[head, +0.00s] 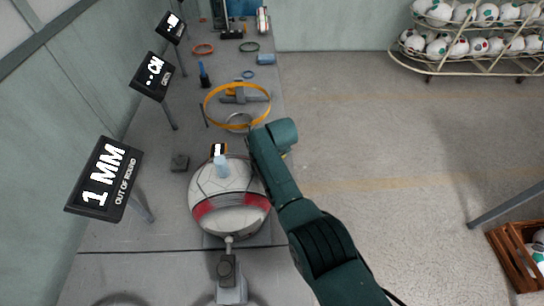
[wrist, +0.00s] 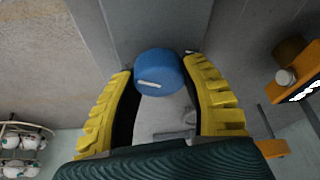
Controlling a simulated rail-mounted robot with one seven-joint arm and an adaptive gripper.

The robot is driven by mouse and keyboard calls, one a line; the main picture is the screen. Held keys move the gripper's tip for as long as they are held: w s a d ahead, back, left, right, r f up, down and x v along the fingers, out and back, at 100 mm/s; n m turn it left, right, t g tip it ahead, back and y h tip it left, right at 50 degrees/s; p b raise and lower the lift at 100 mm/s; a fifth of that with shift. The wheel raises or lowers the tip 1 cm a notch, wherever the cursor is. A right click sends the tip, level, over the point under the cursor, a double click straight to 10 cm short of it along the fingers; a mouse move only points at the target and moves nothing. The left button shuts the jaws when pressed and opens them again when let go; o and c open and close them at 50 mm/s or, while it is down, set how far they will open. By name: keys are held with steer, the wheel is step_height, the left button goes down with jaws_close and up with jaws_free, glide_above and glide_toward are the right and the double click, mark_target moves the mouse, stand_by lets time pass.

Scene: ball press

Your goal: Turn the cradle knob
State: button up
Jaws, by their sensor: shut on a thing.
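A blue round knob (wrist: 158,75) with a white line mark on its face sits between the two yellow ribbed fingers of my gripper (wrist: 160,68) in the wrist view. My gripper is shut on the knob, one finger on each side. The white line lies close to level, tilted slightly. In the head view, a white and red ball (head: 228,192) rests in its holder on the bench, left of my green arm. My wrist is beside the ball's upper right; the arm hides the fingers and the knob there.
A display (head: 105,180) reads "1 MM OUT OF ROUND". Two more displays stand behind it along the wall. An orange ring (head: 237,90) and small tools lie farther back on the grey bench (head: 160,215). A ball rack (head: 470,60) stands far right, with open floor between.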

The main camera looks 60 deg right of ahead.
steer(key=shift+f, duration=0.2)
steer(key=o, duration=1.2)
steer(key=shift+r, duration=0.1)
steer(key=shift+r, duration=0.1)
steer(key=shift+r, duration=0.25)
steer(key=v, duration=1.1)
steer(key=shift+s+a+r, duration=0.1)
steer(key=shift+s+r, duration=0.05)
